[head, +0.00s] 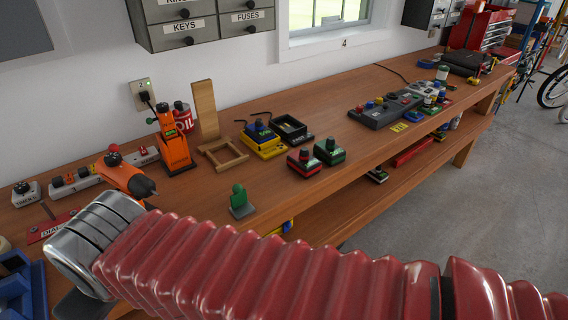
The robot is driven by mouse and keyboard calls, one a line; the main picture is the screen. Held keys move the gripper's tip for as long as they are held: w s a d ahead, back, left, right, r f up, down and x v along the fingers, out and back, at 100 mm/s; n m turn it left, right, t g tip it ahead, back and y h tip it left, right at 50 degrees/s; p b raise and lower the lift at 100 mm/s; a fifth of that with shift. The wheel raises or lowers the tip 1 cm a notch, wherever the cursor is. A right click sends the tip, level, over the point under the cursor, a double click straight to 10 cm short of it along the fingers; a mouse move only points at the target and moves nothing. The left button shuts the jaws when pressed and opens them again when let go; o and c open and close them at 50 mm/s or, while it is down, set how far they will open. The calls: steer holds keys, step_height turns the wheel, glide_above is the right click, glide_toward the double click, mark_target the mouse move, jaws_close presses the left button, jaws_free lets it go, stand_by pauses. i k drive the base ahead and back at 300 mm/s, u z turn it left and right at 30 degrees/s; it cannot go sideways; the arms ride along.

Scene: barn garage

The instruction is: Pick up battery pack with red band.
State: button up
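A battery pack with a red band (304,163) stands upright on the wooden workbench (350,160), near its front edge. It has a dark top and a red lower part. A similar pack with a green band (330,152) stands just to its right, close beside it. My arm crosses the foreground, its red ribbed sleeve running to a metal cuff at the lower left. My gripper's fingertips do not show, so its opening and anything in it are hidden. The arm is nearer the camera than the red-banded pack.
Behind the packs are a yellow base with a blue-topped pack (262,140) and a black open holder (290,129). A wooden frame (222,155), an orange tool (173,142) and a small green-topped item (240,202) stand left. Bare bench lies right of the packs, before a grey control box (385,109).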

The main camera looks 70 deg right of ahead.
mark_target(301, 161)
steer(key=u, duration=0.85)
steer(key=k, duration=1.15)
steer(key=z, duration=0.95)
steer(key=i, duration=1)
steer(key=z, duration=0.05)
